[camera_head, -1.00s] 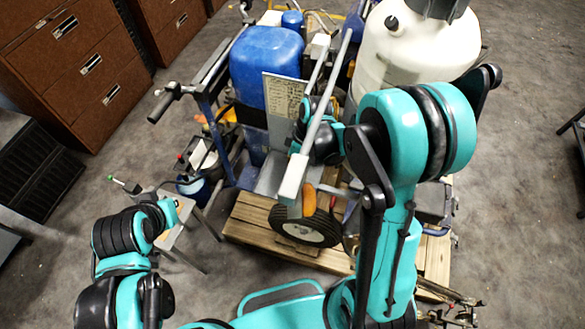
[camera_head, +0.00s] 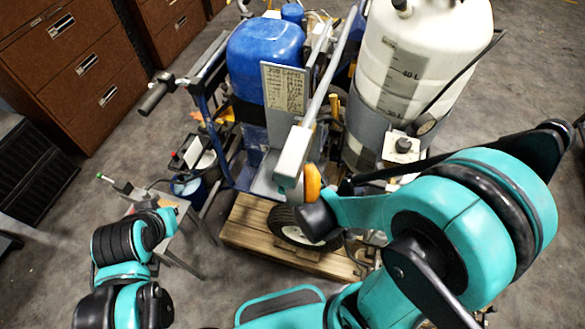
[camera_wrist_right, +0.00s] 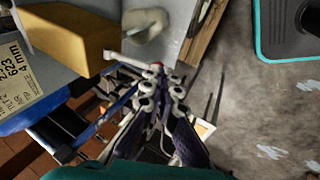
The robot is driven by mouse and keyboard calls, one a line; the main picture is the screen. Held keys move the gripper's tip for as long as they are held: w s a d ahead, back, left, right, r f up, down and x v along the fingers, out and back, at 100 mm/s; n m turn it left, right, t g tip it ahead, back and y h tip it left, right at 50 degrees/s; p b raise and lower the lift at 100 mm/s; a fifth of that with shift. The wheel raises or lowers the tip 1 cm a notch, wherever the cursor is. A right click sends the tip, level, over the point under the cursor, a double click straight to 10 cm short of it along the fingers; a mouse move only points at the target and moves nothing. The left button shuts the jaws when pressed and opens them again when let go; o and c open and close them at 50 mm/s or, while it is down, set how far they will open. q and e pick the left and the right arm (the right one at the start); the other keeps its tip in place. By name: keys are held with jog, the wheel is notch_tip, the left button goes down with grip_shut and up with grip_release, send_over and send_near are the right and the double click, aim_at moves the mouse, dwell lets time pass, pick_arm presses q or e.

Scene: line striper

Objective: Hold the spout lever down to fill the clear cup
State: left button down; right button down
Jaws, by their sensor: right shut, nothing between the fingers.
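My right gripper (camera_wrist_right: 158,82) is shut and empty in the right wrist view. A thin pale bar (camera_wrist_right: 128,61) with a red tip reaches in from the left to just beside its fingertips. It may be the spout lever, and I cannot tell if the fingers touch it. A blurred whitish rounded object (camera_wrist_right: 146,22) lies beyond, on a grey surface. I cannot tell if it is the clear cup. In the head view the right arm reaches to the cart front, where its gripper is hidden. My left arm is at lower left, with no fingers showing.
A wooden pallet (camera_head: 247,230) lies below. A small stool (camera_head: 178,238) stands left.

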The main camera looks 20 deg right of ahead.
pick_arm(q)
jog(key=shift+f, duration=0.45)
pick_arm(e)
jog(key=shift+f, duration=0.4)
pick_arm(q)
jog(key=shift+r, duration=0.1)
pick_arm(e)
jog(key=shift+r, duration=0.1)
dwell(5.4)
pick_arm(q)
jog(key=shift+r+p, duration=0.5)
jog(key=shift+r, duration=0.05)
pick_arm(e)
jog(key=shift+r, duration=0.75)
